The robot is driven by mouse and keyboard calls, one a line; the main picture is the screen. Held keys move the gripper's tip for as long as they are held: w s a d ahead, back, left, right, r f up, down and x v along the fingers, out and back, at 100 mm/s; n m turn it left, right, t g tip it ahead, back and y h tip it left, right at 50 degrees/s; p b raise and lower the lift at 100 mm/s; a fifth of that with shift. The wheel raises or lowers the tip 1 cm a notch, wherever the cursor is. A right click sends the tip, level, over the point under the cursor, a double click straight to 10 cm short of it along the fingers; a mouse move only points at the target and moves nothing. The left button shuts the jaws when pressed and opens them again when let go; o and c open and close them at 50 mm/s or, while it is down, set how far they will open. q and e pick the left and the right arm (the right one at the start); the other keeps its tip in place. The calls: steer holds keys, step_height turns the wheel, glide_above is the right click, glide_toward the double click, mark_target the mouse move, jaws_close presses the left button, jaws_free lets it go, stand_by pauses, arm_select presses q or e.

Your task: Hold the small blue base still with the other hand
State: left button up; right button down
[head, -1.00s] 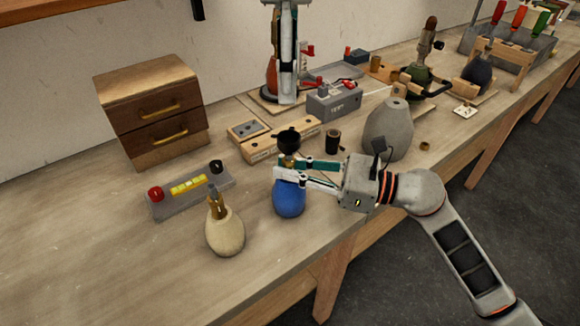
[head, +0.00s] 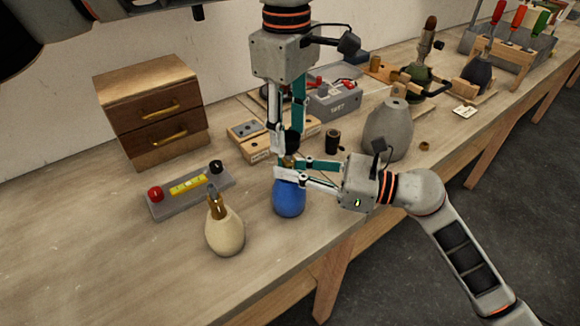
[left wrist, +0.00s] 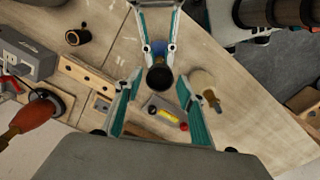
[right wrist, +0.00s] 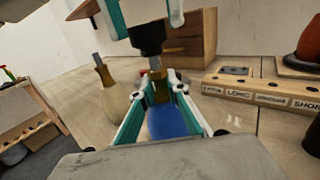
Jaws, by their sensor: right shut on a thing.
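The small blue base (head: 289,200) stands upright on the workbench, with a brass neck (right wrist: 157,80) on top. My right gripper (head: 277,174) is shut on the base at its neck, coming in from the right. A black cup-shaped part (head: 292,141) sits above the brass neck; whether it is fastened there I cannot tell. My left gripper (left wrist: 159,78) points down from above, open, with its fingers on either side of the black part (left wrist: 160,77). In the left wrist view, gaps show between the part and both fingers. The blue base (left wrist: 158,47) is partly hidden there.
A cream base (head: 225,232) stands at the left front, and a grey level tray (head: 190,190) lies behind it. A large grey base (head: 388,130) and a dark cylinder (head: 332,141) stand to the right. A wooden block with holes (head: 250,142) and a drawer cabinet (head: 152,110) are behind.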

arm_select(q)
steer(key=shift+f, duration=1.1)
steer(key=c, duration=1)
steer(key=shift+o, duration=0.2)
steer(key=m, duration=1.1)
steer(key=o, duration=1)
steer(key=shift+f, duration=0.1)
